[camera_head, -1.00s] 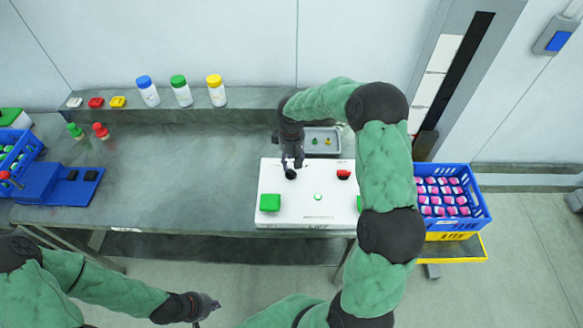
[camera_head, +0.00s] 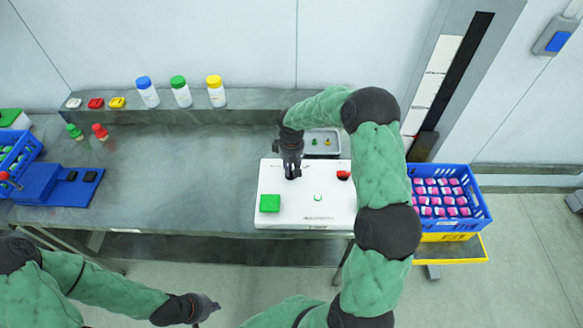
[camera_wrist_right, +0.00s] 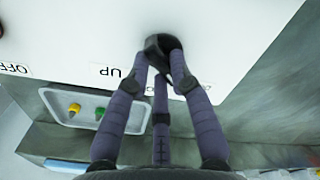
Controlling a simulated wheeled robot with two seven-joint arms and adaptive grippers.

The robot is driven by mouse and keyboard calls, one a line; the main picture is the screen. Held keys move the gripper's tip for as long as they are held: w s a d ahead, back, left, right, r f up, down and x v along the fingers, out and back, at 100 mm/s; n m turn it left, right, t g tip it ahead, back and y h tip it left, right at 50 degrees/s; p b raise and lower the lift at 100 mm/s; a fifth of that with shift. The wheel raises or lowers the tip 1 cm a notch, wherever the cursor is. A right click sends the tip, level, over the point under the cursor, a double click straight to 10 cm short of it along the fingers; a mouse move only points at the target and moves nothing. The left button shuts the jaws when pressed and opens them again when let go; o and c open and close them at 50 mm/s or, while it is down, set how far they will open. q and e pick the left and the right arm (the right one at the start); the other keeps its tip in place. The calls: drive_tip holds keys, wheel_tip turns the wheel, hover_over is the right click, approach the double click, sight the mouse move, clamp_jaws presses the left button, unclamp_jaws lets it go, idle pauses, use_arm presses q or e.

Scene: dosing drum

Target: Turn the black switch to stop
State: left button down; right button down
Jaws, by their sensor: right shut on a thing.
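The black switch (camera_wrist_right: 158,43) stands on the top face of the white control box (camera_head: 290,208). In the head view it is largely hidden under my right gripper (camera_head: 292,174). In the right wrist view the fingers of my right gripper (camera_wrist_right: 162,68) are closed around the switch and cover part of the label beside it. I cannot read the switch's setting. My left gripper (camera_head: 205,308) hangs low at the bottom of the head view, over the floor and away from the box. Its fingers are too small to judge.
The box also carries a green square button (camera_head: 270,203), a small green round button (camera_head: 318,198) and a red knob (camera_head: 343,175). A grey tray (camera_head: 322,134) lies behind it. A blue crate (camera_head: 482,222) stands right. The table's middle left is clear.

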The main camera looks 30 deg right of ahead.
drive_tip(key=m+b, duration=0.2)
drive_tip(key=m, duration=0.1)
drive_tip(key=shift+m, duration=0.4)
drive_tip(key=shift+s+m+b, duration=0.15)
drive_tip(key=shift+m+b, duration=0.75)
drive_tip(key=shift+m, duration=1.6)
drive_tip(key=c, duration=1.1)
unclamp_jaws()
